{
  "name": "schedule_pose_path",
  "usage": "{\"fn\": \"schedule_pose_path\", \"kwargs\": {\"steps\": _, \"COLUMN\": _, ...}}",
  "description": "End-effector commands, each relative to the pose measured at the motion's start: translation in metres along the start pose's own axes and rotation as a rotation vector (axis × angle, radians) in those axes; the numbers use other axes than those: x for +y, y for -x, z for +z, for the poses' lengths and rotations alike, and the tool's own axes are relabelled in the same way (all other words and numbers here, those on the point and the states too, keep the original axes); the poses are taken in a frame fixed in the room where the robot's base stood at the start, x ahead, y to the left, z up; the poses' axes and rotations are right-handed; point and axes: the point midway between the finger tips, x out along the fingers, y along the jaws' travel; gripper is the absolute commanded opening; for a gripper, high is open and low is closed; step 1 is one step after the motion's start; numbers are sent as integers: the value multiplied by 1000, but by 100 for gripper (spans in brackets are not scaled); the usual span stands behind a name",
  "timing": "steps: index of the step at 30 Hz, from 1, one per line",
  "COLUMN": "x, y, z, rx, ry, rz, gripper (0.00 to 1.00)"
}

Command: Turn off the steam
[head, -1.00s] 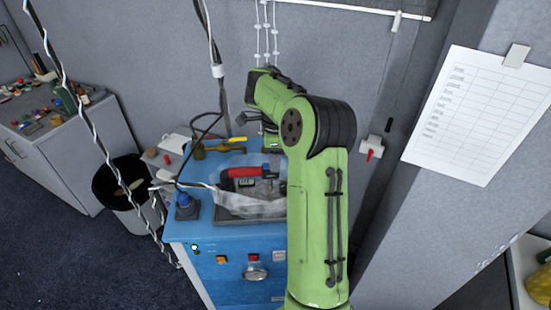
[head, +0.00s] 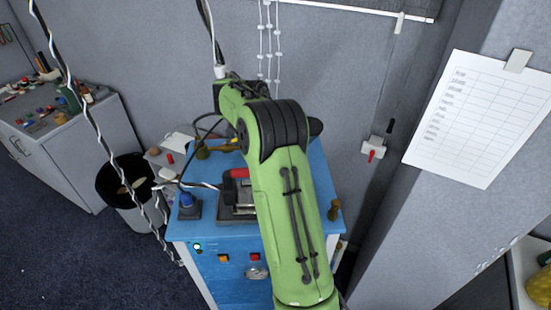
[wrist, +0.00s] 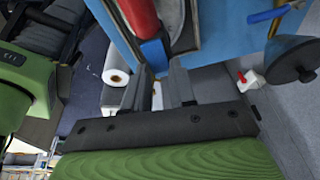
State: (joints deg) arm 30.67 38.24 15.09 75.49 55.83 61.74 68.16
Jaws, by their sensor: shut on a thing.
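A red-handled tool (head: 239,173) with a grey metal body lies on top of the blue cabinet (head: 208,232), partly hidden by my arm. My gripper is hidden behind my arm in the head view. The cabinet front has a lit button (head: 197,247), an orange button (head: 223,258) and a red button (head: 255,257). A blue lever (wrist: 272,13) shows in the wrist view.
A blue knob on a dark base (head: 188,204) stands at the cabinet's left. A brass-coloured fitting (head: 334,209) is at its right edge. Twisted cables (head: 90,125) hang at the left, near a black bin (head: 122,181). A red-levered wall switch (head: 373,149) is on the right.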

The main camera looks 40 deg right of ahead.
Motion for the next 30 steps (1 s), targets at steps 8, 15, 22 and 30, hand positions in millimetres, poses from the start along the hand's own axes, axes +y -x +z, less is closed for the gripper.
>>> {"fn": "schedule_pose_path", "kwargs": {"steps": 8, "x": 0, "y": 0, "z": 0, "rx": 0, "ry": -3, "rz": 0, "gripper": 48}}
{"fn": "schedule_pose_path", "kwargs": {"steps": 15, "x": 0, "y": 0, "z": 0, "rx": -1, "ry": -2, "rz": 0, "gripper": 51}}
{"fn": "schedule_pose_path", "kwargs": {"steps": 22, "x": -1, "y": 28, "z": 1, "rx": 0, "ry": -1, "rz": -7, "gripper": 51}}
{"fn": "schedule_pose_path", "kwargs": {"steps": 30, "x": -1, "y": 70, "z": 1, "rx": 0, "ry": -2, "rz": -3, "gripper": 51}}
